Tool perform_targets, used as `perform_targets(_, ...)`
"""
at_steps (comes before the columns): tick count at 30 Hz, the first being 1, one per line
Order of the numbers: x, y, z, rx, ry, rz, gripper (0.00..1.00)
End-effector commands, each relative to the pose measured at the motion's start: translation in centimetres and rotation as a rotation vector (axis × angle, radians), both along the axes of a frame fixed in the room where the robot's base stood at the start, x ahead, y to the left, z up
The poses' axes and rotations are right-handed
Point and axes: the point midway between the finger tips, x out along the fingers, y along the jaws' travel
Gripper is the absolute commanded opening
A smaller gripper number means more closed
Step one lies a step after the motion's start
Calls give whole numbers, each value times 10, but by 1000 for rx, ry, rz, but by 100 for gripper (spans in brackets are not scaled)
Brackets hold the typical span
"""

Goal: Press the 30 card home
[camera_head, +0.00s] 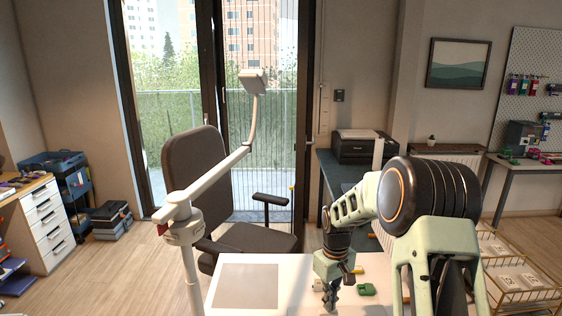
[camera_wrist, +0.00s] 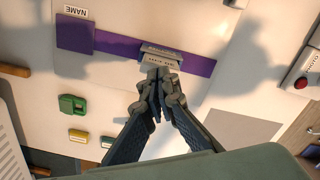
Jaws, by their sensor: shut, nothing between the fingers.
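In the wrist view a small grey piece with printed marks (camera_wrist: 162,55) sits across a purple strip (camera_wrist: 115,45). The print is too small to read, so I cannot tell whether it is the 30 card. My gripper (camera_wrist: 158,76) is shut and empty, its fingertips at the lower edge of this piece, touching or just short of it. The fingertips hide part of that edge. In the head view my gripper (camera_head: 330,302) is low over the white table, and the grey piece and the strip cannot be made out.
A grey mat (camera_wrist: 240,128) and a device with a red button (camera_wrist: 300,82) are at right. A lamp arm (camera_head: 222,160) overhangs the table.

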Motion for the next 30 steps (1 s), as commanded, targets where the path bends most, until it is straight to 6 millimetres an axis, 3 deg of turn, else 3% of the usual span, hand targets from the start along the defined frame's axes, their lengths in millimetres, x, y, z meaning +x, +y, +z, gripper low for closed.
perform_targets(30, 0, 0, -21, 0, 1, 0, 0)
